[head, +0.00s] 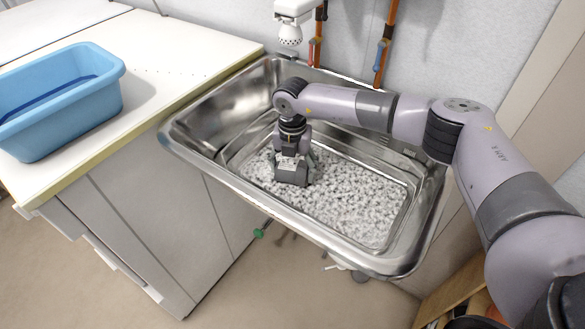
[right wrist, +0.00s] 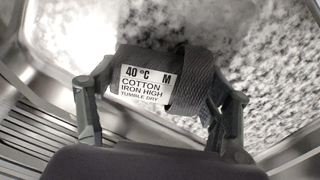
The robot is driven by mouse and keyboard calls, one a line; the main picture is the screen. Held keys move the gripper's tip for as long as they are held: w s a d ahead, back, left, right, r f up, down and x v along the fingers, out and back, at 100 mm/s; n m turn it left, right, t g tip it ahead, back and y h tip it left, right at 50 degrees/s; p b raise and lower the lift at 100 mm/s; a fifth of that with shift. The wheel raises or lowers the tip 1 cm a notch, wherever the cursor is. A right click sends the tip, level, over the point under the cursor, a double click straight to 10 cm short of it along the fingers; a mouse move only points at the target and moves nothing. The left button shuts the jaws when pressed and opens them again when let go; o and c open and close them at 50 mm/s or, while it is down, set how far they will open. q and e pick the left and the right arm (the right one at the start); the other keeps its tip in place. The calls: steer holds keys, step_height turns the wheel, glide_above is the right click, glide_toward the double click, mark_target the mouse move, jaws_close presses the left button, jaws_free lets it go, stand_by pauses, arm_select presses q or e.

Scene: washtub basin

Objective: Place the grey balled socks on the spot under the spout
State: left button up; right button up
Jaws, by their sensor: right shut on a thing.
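The grey balled socks (right wrist: 190,82) are a dark ribbed roll with a white care label, seen in the right wrist view. My right gripper (right wrist: 160,105) is shut on them, one finger at each end. In the head view my right gripper (head: 293,172) points down inside the steel basin, low over the speckled suds; I cannot tell the socks apart from it there. The white spout (head: 290,34) hangs from the wall above the back left of the basin. The spot under it is partly hidden by my right arm. My left gripper is not in view.
The steel basin (head: 205,152) has raised walls around the grey-white suds (head: 350,205). A blue tub (head: 60,110) stands on the white counter (head: 165,50) at left. Pipes with red and blue valves run down the back wall.

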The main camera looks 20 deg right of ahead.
steer(key=shift+f, duration=0.1)
steer(key=o, duration=1.2)
steer(key=shift+o, duration=0.3)
